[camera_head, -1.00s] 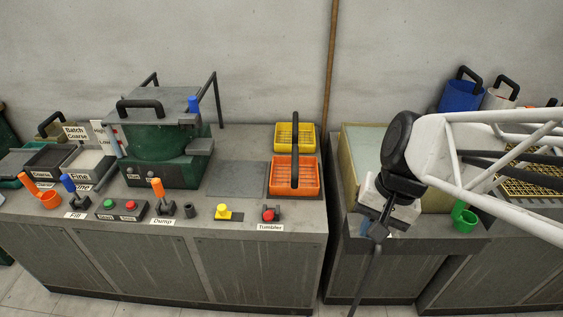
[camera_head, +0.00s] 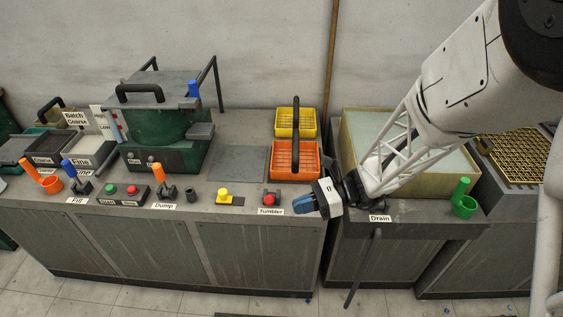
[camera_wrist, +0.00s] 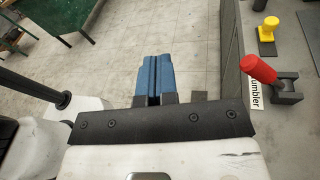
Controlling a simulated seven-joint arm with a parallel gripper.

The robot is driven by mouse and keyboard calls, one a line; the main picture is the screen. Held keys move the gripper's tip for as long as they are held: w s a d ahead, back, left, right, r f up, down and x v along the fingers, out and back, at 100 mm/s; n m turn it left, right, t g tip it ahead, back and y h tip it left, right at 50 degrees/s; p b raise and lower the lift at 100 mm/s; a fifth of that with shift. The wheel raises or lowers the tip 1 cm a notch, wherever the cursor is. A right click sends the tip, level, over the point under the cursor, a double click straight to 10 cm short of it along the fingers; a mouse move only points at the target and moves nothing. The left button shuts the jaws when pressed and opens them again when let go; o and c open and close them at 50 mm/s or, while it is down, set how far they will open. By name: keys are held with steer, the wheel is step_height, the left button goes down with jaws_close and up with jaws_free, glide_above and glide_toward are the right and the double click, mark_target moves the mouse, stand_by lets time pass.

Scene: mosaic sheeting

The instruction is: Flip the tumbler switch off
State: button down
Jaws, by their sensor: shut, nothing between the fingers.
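The tumbler switch (camera_head: 271,199) has a red knob on a dark base, behind a white "Tumbler" label (camera_head: 270,211), near the front edge of the left bench. In the wrist view the red lever (camera_wrist: 260,69) leans out from its dark block, right of the fingers. My gripper (camera_head: 304,205) has blue fingers and is just right of the switch in the head view, apart from it. In the wrist view the gripper's fingers (camera_wrist: 153,78) are closed together and empty, with floor behind them.
A yellow knob (camera_head: 223,194) stands left of the switch. An orange basket (camera_head: 294,174) stands behind it. Open floor lies in front of the benches.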

steer(key=w+f+m+t+y, duration=0.5)
steer(key=f+m, duration=0.3)
steer(key=f, duration=0.2)
steer(key=m+t, duration=0.7)
steer(key=m, duration=0.1)
glide_toward(270, 198)
step_height(270, 198, down, 6)
steer(key=d, duration=0.2)
steer(key=shift+s+r, duration=0.2)
steer(key=shift+s, duration=0.2)
steer(key=x, duration=1)
steer(key=shift+r, duration=0.15)
steer(key=shift+d, duration=0.1)
steer(key=shift+r+t, duration=0.1)
steer(key=shift+t, duration=0.2)
